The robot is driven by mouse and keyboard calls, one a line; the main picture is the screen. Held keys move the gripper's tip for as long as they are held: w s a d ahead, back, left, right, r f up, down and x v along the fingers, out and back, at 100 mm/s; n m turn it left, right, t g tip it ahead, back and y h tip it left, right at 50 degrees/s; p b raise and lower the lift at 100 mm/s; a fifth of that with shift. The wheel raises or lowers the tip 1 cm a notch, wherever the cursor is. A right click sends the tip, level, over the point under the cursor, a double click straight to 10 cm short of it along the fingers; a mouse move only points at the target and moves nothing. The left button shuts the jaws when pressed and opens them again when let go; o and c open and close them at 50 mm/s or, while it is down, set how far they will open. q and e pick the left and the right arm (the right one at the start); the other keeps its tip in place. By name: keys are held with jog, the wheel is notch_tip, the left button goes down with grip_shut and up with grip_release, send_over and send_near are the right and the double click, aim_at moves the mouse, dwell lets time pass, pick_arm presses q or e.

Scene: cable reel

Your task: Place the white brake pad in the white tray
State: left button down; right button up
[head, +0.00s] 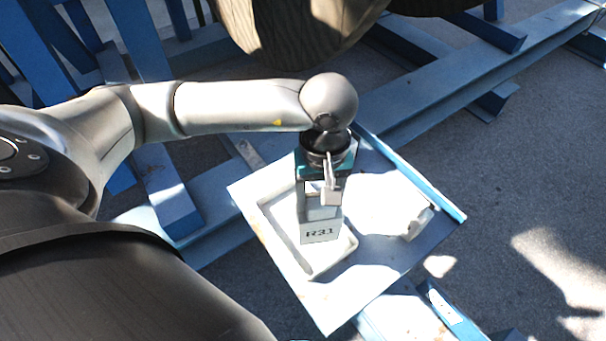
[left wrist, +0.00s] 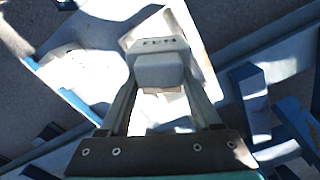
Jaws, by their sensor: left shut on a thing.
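The white brake pad (head: 320,232) is a pale block with dark lettering that looks like R31. My left gripper (head: 320,212) points down and is shut on it. In the left wrist view the brake pad (left wrist: 158,70) sits between the two fingers. The white tray (head: 284,248) is a shallow rimmed tray on a flat pale board, and the pad appears over its inside. The gripper and pad hide part of the tray. I cannot tell whether the pad touches the tray floor. My right gripper is not in view.
The board (head: 345,300) rests by blue steel beams (head: 440,95), with a blue strip (head: 415,175) along its far right edge. A small pale object (head: 418,223) lies on the board's right side. A large dark reel (head: 300,25) stands behind. Grey ground is open at right.

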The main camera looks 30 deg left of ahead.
pick_arm(q)
jog(key=r+n, duration=0.1)
jog(key=n, duration=0.2)
jog(key=w+r+n, duration=0.1)
jog(key=r+n, duration=0.2)
jog(key=n, duration=0.2)
jog(key=shift+w+a+r+n, duration=0.2)
jog(key=shift+w+a+n, duration=0.05)
jog(key=shift+a+n, duration=0.05)
notch_tip(320, 180, up, 7)
jog(key=a+n, duration=0.2)
jog(key=n, duration=1.2)
jog(key=f+b, duration=0.1)
jog(key=f, duration=0.5)
jog(key=f+b, duration=0.1)
jog(key=f, duration=0.6)
jog(key=w+f+b, duration=0.1)
jog(key=f, duration=0.6)
jog(key=shift+d+b, duration=0.25)
jog(key=shift+b, duration=0.1)
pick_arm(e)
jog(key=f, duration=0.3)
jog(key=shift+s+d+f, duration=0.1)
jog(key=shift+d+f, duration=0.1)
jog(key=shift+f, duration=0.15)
